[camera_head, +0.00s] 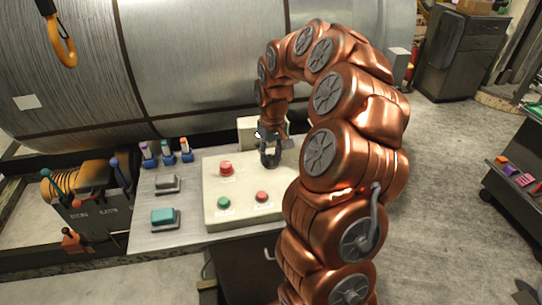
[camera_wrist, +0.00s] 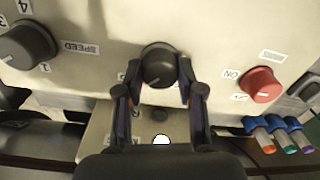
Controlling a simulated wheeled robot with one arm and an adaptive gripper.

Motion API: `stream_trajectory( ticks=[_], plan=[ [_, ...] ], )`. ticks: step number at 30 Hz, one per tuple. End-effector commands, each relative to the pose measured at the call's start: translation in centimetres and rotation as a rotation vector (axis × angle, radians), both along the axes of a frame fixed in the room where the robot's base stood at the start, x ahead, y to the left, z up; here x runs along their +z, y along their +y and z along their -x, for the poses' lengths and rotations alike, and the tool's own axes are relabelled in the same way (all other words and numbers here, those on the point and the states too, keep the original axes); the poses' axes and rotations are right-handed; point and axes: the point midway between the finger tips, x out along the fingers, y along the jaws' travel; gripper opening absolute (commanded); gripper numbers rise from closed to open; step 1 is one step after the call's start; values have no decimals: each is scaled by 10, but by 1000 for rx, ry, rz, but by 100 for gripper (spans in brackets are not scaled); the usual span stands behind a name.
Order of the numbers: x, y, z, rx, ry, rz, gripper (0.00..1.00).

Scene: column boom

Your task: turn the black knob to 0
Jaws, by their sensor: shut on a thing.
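The black knob (camera_wrist: 159,66) shows in the wrist view, round and dark with a light pointer mark, on the cream control panel (camera_wrist: 215,40). My gripper (camera_wrist: 163,72) is shut on it, one finger on each side. Small labels beside the knob are partly covered by the fingers, and I cannot read its setting. In the head view my gripper (camera_head: 270,157) points down onto the back right part of the panel (camera_head: 238,219), largely covering the knob.
A dark SPEED knob (camera_wrist: 26,45) and a red knob (camera_wrist: 262,85) flank it. In the head view, a red button (camera_head: 226,168), a green button (camera_head: 223,202) and another red one (camera_head: 262,196) sit on the panel. A large metal cylinder (camera_head: 220,60) stands close behind.

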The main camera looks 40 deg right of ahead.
Motion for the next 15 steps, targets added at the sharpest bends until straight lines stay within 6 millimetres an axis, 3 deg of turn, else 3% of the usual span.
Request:
stream_trajectory(
  ticks=[15],
  plan=[
    [-2,0,-1,401,-2,2,3]
  ],
)
